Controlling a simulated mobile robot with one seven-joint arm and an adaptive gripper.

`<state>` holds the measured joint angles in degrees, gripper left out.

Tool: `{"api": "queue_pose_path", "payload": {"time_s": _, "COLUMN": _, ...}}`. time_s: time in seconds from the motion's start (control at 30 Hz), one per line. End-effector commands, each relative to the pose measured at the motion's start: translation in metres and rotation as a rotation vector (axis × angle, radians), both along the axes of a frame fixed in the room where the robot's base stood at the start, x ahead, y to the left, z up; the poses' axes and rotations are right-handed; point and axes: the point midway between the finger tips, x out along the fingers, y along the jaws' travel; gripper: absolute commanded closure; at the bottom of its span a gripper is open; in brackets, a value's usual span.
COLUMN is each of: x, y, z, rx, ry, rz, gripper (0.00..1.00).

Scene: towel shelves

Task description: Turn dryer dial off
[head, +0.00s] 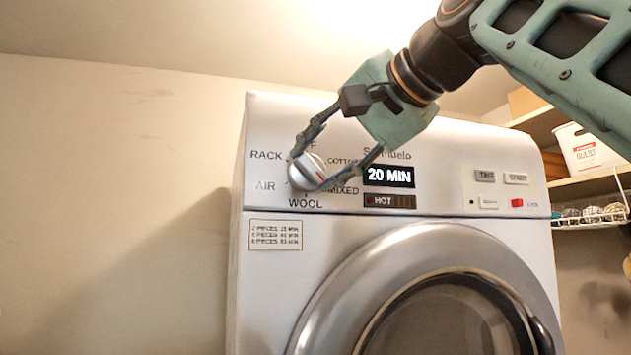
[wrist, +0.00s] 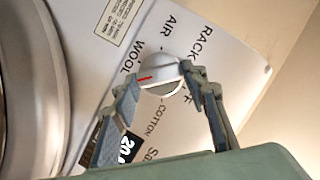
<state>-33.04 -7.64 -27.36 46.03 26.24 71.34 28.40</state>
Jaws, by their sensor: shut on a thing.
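The dryer dial (head: 305,174) is a round white knob with a red mark, on the left of the dryer's control panel. Around it are the labels RACK, AIR, WOOL, MIXED, COTTON and a partly hidden OFF at the top. The red mark faces right, towards MIXED, in the head view. My gripper (head: 312,169) has its fingers on either side of the dial and is shut on it. In the wrist view the dial (wrist: 160,70) sits between the fingertips, its red mark pointing left. One finger hides the MIXED label there.
The display (head: 389,176) reads 20 MIN, with HOT below it. The round dryer door (head: 345,290) is under the panel. Shelves at right hold a white bulb box (head: 590,150) and a wire basket (head: 590,224). Left of the dryer is bare wall.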

Motion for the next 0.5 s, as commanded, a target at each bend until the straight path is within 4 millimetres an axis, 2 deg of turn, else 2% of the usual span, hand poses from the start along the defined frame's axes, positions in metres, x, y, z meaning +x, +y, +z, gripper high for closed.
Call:
{"api": "queue_pose_path", "payload": {"time_s": 0.43, "x": 0.0001, "y": 0.0004, "z": -0.0005, "rx": -0.008, "ry": -0.001, "rz": 0.0, "gripper": 0.84}}
{"api": "queue_pose_path", "payload": {"time_s": 0.47, "x": 0.0001, "y": 0.0004, "z": -0.0005, "rx": -0.008, "ry": -0.001, "rz": 0.0, "gripper": 0.56}}
{"api": "queue_pose_path", "payload": {"time_s": 0.5, "x": 0.0001, "y": 0.0004, "z": -0.0005, "rx": -0.008, "ry": -0.001, "rz": 0.001, "gripper": 0.52}}
